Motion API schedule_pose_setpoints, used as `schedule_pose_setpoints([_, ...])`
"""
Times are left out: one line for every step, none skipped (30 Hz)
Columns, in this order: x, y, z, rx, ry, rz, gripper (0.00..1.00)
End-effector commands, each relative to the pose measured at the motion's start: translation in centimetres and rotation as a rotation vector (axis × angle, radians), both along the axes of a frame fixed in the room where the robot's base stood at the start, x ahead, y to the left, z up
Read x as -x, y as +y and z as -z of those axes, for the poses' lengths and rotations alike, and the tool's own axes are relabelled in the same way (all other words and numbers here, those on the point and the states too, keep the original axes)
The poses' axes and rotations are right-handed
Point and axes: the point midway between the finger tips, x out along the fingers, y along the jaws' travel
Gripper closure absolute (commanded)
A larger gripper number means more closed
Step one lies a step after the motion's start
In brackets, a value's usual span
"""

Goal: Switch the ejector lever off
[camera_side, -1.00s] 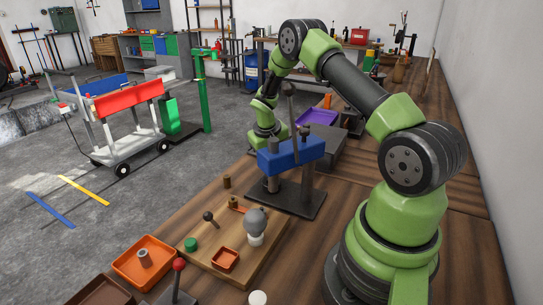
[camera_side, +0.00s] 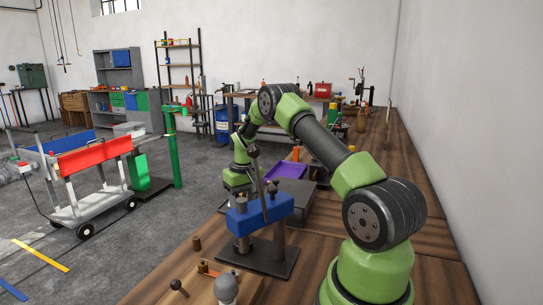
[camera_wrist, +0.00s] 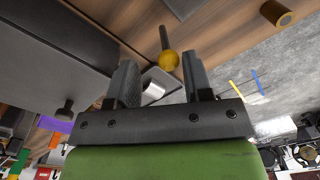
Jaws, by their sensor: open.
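In the wrist view a lever with a yellow ball knob (camera_wrist: 168,61) and a dark rod stands just beyond my gripper (camera_wrist: 164,72). The knob shows in the gap between the two fingertips, nearer the right one. I cannot tell whether they touch. My gripper is open and empty. I cannot tell for certain that this is the ejector lever. In the side view my gripper's fingers are hidden behind the blue-headed press (camera_side: 258,213), and the yellow knob is not visible there. The press has its own tall dark lever (camera_side: 256,172), leaning slightly.
A shiny metal cylinder (camera_wrist: 153,91) lies close between the fingers' bases. A brown cylinder (camera_wrist: 278,14) stands off to the right. A large dark box (camera_wrist: 60,50) is close on the left. In the side view a purple tray (camera_side: 286,173) sits behind the press.

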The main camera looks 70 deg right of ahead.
Motion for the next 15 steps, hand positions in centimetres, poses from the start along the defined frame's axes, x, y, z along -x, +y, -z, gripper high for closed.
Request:
schedule_pose_setpoints([-0.1, -0.1, -1.2, 0.004, -0.004, 0.0, 0.54])
schedule_pose_setpoints([0.0, -0.1, -1.8, 0.004, -0.004, 0.0, 0.54])
schedule_pose_setpoints([0.0, -0.1, -2.7, 0.004, -0.003, 0.0, 0.54])
schedule_pose_setpoints([0.0, -0.1, -3.3, 0.004, -0.003, 0.0, 0.54])
schedule_pose_setpoints([0.0, -0.1, -3.9, 0.004, -0.003, 0.0, 0.54])
schedule_pose_setpoints([0.0, -0.2, -4.8, 0.004, -0.002, 0.0, 0.54])
schedule_pose_setpoints([0.0, -0.2, -5.4, 0.005, -0.003, 0.0, 0.54])
schedule_pose_setpoints([0.0, -0.2, -6.0, 0.006, -0.002, 0.0, 0.54])
schedule_pose_setpoints([0.1, -0.2, -6.9, 0.006, -0.003, 0.001, 0.54])
schedule_pose_setpoints([0.6, -0.5, -7.3, 0.0, -0.013, 0.06, 0.54])
schedule_pose_setpoints([1.1, -0.8, -7.7, -0.005, -0.029, 0.132, 0.54])
schedule_pose_setpoints([1.7, -1.2, -8.3, -0.012, -0.048, 0.221, 0.54])
schedule_pose_setpoints([2.1, -1.4, -8.7, -0.019, -0.061, 0.287, 0.54])
schedule_pose_setpoints([2.5, -1.6, -9.1, -0.025, -0.076, 0.352, 0.54])
schedule_pose_setpoints([3.0, -1.8, -9.6, -0.032, -0.093, 0.433, 0.54])
